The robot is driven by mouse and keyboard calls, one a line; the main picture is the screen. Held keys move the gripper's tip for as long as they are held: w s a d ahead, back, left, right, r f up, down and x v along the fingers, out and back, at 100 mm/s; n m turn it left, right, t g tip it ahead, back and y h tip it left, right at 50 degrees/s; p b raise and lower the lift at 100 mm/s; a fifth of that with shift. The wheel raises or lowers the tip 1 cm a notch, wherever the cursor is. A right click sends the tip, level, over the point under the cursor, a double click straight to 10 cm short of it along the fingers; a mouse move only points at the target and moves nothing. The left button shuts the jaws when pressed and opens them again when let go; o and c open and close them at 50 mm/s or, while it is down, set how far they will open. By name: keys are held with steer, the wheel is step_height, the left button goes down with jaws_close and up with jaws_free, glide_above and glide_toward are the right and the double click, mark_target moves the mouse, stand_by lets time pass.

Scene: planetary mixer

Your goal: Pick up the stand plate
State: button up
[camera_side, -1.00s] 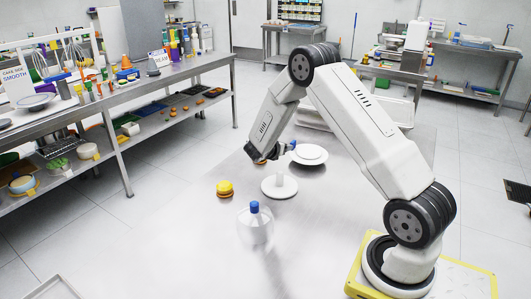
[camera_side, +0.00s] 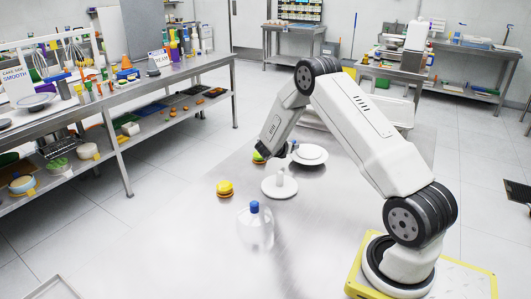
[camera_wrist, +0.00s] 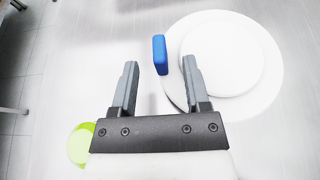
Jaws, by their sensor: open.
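The stand plate (camera_side: 320,160) is a wide white disc with a smaller round raised disc on it. It lies on the steel table, and in the wrist view its white rim (camera_wrist: 274,100) is on the right. An upright blue tab (camera_wrist: 159,48) shows at its left edge; whether they are joined is unclear. My gripper (camera_wrist: 159,66) is open and empty. In the wrist view the tab appears between and slightly beyond the fingertips, with no clear contact. In the side view my forearm end is just left of the plate and the fingers are hard to make out.
A white disc with an upright post (camera_side: 270,189) lies nearer on the table. A clear container with a blue cap (camera_side: 255,232) and a yellow-orange stack (camera_side: 224,189) stand nearby. A green object (camera_wrist: 80,145) is left of my gripper. The front of the table is clear.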

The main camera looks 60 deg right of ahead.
steer(key=shift+d+f, duration=0.25)
steer(key=shift+d, duration=0.4)
jaws_close()
